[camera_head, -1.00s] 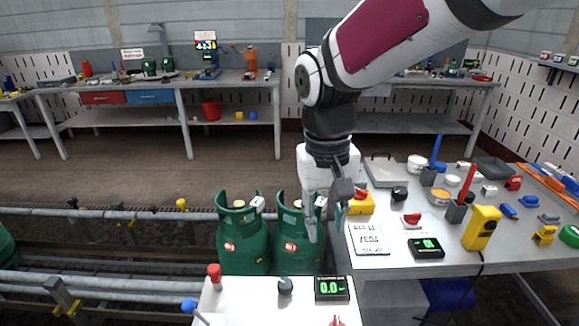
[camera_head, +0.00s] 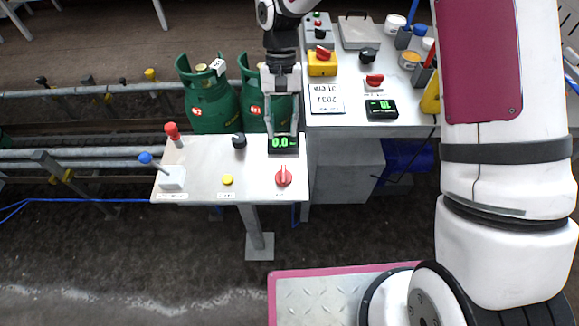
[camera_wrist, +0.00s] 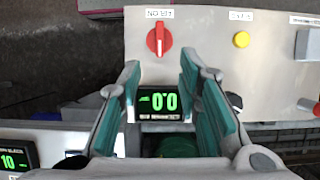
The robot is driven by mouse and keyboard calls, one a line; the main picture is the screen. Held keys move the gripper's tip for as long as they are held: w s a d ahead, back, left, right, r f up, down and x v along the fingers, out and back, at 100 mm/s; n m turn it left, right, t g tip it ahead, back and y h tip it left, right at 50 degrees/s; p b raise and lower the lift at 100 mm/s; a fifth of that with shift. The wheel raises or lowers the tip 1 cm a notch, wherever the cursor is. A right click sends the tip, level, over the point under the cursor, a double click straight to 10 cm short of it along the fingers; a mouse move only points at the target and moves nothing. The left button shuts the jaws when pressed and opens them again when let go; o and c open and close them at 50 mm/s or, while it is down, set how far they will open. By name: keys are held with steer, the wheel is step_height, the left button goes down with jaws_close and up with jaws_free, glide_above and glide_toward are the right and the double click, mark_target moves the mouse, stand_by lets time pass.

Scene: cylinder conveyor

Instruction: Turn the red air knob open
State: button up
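A round red knob (camera_head: 284,177) with a raised grip sits at the right front of the small white panel (camera_head: 204,180). In the wrist view the red knob (camera_wrist: 159,40) stands ahead of my fingers, its grip pointing up and down in the picture, below a small label too blurred to read surely. My gripper (camera_head: 283,130) hangs over the panel's back right, by the green 0.0 display (camera_head: 284,146). In the wrist view my gripper (camera_wrist: 160,78) has its teal-padded fingers apart with the display between them. It is empty and apart from the knob.
The panel also holds a yellow button (camera_head: 227,180), a black knob (camera_head: 239,141), a red-topped lever (camera_head: 172,131) and a blue-tipped lever (camera_head: 146,158). Green gas cylinders (camera_head: 212,104) stand behind. The right table (camera_head: 420,124) bears another red knob (camera_head: 375,80) and a yellow switch box (camera_head: 322,65).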

mark_target(284, 172)
steer(key=p+x, duration=0.1)
steer(key=x, duration=1.1)
steer(key=shift+s+f+p, duration=0.1)
steer(key=shift+f+p, duration=0.2)
jaws_close()
